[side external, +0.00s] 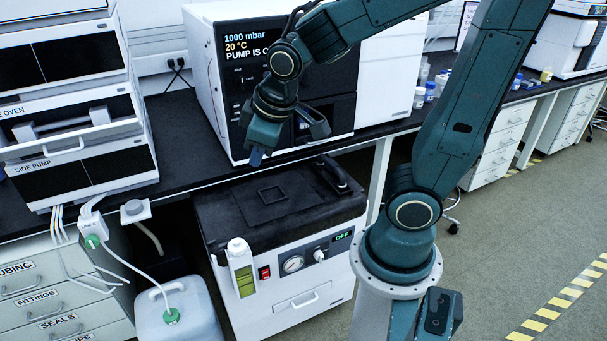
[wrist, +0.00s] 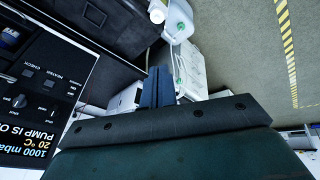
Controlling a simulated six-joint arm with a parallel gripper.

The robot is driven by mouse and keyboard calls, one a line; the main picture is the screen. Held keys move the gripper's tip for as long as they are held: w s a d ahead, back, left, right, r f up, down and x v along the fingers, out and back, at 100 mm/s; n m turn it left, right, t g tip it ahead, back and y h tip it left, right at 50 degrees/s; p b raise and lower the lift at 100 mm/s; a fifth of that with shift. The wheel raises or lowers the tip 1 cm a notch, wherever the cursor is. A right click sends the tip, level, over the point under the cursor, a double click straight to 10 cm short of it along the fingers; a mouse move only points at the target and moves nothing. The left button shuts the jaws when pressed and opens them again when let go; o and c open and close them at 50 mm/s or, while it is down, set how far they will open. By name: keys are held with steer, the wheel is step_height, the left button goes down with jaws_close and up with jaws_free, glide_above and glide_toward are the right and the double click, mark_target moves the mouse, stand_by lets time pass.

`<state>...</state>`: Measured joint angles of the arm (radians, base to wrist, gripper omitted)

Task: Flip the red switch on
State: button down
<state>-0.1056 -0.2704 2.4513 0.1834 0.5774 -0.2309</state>
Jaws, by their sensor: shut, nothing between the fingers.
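The red switch (side external: 265,272) is a small red rocker on the front of the white and black pump unit (side external: 285,290), left of a round gauge. The unit's small display (side external: 342,237) reads OFF in green. My gripper (side external: 256,157) is shut and empty, pointing down above the back of the unit, in front of the tall instrument on the bench. It is well above the switch and apart from it. In the wrist view my shut fingers (wrist: 158,88) show at the centre. I cannot make out the switch in that view.
A bottle with yellow-green liquid (side external: 242,268) is fixed left of the switch. A white jerrycan (side external: 180,312) with tubing stands left of the unit. The instrument with the display (side external: 250,45) and the bench edge (side external: 180,185) are close to my gripper. Floor in front is clear.

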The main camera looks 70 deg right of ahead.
mark_target(266, 275)
steer(key=w+f+n+h, duration=0.2)
steer(key=w+f+n, duration=0.3)
steer(key=f, duration=0.7)
steer(key=w+f+n+h, duration=0.2)
steer(key=w+f+n, duration=0.25)
steer(key=f, duration=0.75)
steer(key=s+f+n, duration=0.3)
steer(key=f+n, duration=0.2)
steer(key=f, duration=0.2)
steer(key=s+d+f+n, duration=0.1)
steer(key=s+f+n, duration=0.3)
steer(key=f, duration=0.4)
steer(key=s+d+f+n+t, duration=0.1)
steer(key=s+f+n, duration=0.2)
steer(key=f+n, duration=0.3)
steer(key=shift+s+d+f, duration=0.25)
steer(key=shift+s+f, duration=0.1)
steer(key=shift+f, duration=0.7)
steer(key=shift+w+d+f, duration=0.1)
steer(key=shift+w+d+r+x, duration=0.25)
steer(key=shift+r+x, duration=0.05)
steer(key=shift+x, duration=1.8)
steer(key=shift+w+d+r+x, duration=0.25)
steer(key=shift+x, duration=1.8)
steer(key=shift+w+d+r+x, duration=0.25)
steer(key=shift+r+x, duration=0.05)
steer(key=shift+x, duration=1.8)
